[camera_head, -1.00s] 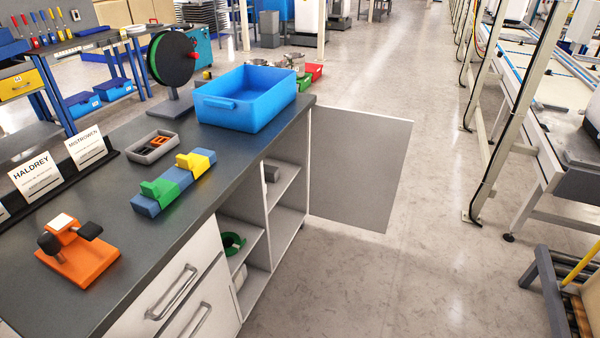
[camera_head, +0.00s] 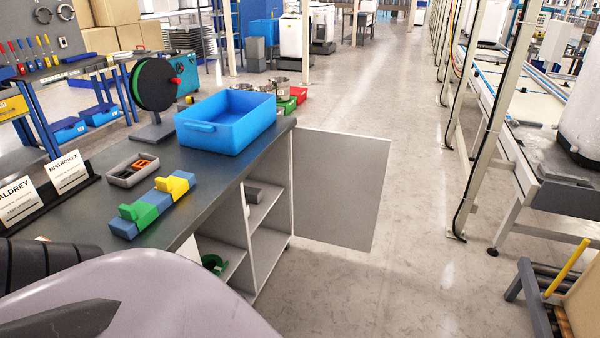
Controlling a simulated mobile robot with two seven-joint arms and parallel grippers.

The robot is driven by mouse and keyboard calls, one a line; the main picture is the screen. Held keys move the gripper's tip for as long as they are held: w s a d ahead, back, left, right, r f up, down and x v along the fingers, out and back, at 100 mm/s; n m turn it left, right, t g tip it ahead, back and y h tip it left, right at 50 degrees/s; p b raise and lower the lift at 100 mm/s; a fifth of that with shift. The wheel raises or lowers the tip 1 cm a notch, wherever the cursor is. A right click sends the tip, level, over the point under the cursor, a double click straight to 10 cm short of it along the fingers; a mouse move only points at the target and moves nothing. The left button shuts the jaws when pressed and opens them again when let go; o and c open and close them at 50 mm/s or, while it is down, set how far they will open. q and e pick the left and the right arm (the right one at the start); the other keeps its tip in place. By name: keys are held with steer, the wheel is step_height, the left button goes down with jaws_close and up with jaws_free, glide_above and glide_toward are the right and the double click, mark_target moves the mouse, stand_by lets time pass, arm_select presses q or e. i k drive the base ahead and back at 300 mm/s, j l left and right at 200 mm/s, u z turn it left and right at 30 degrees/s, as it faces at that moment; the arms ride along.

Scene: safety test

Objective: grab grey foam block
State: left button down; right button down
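A small dark grey block (camera_head: 253,194), which looks like the foam block, lies on the upper shelf inside the open cabinet (camera_head: 268,212) under the counter. Part of it is hidden by the cabinet's upright panel. A large pale and dark part of my own arm fills the lower left of the head view and hides the near end of the counter. I see neither gripper's fingertips.
The grey cabinet door (camera_head: 340,190) stands open to the right of the shelves. A blue bin (camera_head: 226,122), a grey tray (camera_head: 131,170) and a blue holder with green and yellow pieces (camera_head: 151,208) are on the counter (camera_head: 85,225). The floor right of the door is clear.

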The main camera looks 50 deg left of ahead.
mark_target(252, 195)
steer(key=z, duration=10.05)
